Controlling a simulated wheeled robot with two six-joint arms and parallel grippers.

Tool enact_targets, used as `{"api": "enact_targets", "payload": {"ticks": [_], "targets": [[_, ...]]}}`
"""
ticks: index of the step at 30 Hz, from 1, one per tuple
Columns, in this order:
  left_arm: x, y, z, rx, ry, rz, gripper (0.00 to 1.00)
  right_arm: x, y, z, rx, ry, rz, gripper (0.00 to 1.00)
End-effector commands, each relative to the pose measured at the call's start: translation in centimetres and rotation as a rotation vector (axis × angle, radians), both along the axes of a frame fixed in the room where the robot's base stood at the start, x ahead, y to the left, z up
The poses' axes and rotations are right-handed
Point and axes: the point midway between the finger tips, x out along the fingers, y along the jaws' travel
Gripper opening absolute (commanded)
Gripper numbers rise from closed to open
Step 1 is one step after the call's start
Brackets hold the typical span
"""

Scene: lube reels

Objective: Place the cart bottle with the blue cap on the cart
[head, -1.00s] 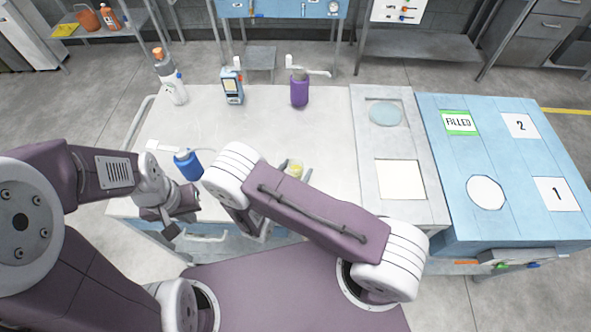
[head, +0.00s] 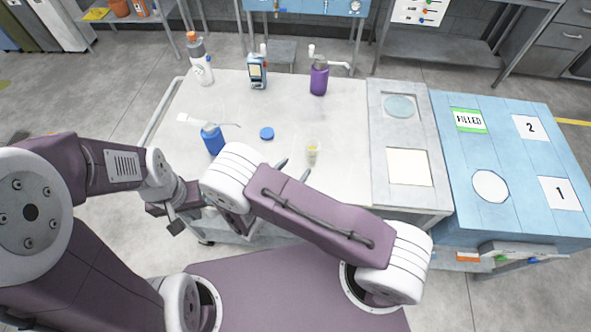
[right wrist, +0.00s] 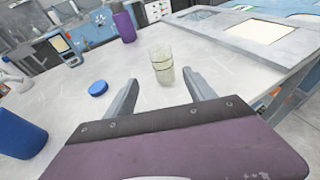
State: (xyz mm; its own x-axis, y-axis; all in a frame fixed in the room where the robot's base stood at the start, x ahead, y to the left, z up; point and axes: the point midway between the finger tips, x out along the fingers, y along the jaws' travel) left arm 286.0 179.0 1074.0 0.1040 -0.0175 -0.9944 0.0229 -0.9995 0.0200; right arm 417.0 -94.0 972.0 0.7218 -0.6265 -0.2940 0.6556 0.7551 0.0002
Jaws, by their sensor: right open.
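A round blue lid (head: 266,133) lies flat mid-top and shows in the right wrist view (right wrist: 98,88). A clear cup with yellowish contents (head: 312,155) stands near the front. My right gripper (right wrist: 160,78) is open and empty, with the cup beyond and between its fingertips in the right wrist view. My left gripper (head: 166,219) is low at the cart's front left, clear of the bottle. Its jaw gap is unclear.
A blue container (head: 212,140) stands at the left front of the top. A blue handheld device (head: 257,72) and purple bottle (head: 319,80) stand at the back. A recessed grey panel (head: 408,168) and blue table (head: 500,205) adjoin at right.

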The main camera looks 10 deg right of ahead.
Motion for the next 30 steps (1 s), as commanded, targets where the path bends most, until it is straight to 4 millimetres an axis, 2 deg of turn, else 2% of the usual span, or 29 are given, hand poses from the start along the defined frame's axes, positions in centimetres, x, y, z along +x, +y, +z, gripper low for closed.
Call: {"api": "enact_targets", "payload": {"ticks": [2, 5, 8, 9, 11, 12, 14, 16, 18, 21, 23, 30], "targets": [[0.0, 0.0, 0.0, 0.000, 0.000, 0.000, 0.00, -0.1, -0.3, 0.2, 0.007, 0.000, -0.017, 0.63], [0.0, 0.0, 0.0, 0.000, 0.000, 0.000, 0.00, -1.1, -3.5, 1.4, 0.084, 0.010, -0.193, 0.63], [0.0, 0.0, 0.0, 0.000, 0.000, 0.000, 0.00, -5.2, -8.9, 3.4, 0.287, 0.014, -0.581, 0.63], [0.0, 0.0, 0.0, 0.000, 0.000, 0.000, 0.00, -7.5, -10.5, 4.0, 0.402, 0.004, -0.766, 0.63], [0.0, 0.0, 0.0, 0.000, 0.000, 0.000, 0.00, -10.9, -11.5, 4.7, 0.598, -0.033, -1.042, 0.63], [0.0, 0.0, 0.0, 0.000, 0.000, 0.000, 0.00, -12.8, -11.4, 5.2, 0.737, -0.074, -1.216, 0.63], [0.0, 0.0, 0.0, 0.000, 0.000, 0.000, 0.00, -14.5, -10.5, 6.1, 0.950, -0.159, -1.451, 0.63], [0.0, 0.0, 0.0, 0.000, 0.000, 0.000, 0.00, -14.9, -9.4, 7.2, 1.183, -0.283, -1.667, 0.63], [0.0, 0.0, 0.0, 0.000, 0.000, 0.000, 0.00, -14.5, -8.7, 8.4, 1.371, -0.409, -1.816, 0.63], [0.0, 0.0, 0.0, 0.000, 0.000, 0.000, 0.00, -13.6, -8.4, 9.7, 1.546, -0.545, -1.934, 0.63], [0.0, 0.0, 0.0, 0.000, 0.000, 0.000, 0.00, -13.2, -8.4, 10.1, 1.597, -0.589, -1.965, 0.63], [0.0, 0.0, 0.0, 0.000, 0.000, 0.000, 0.00, -13.1, -8.4, 10.3, 1.618, -0.605, -1.979, 0.63]]}}
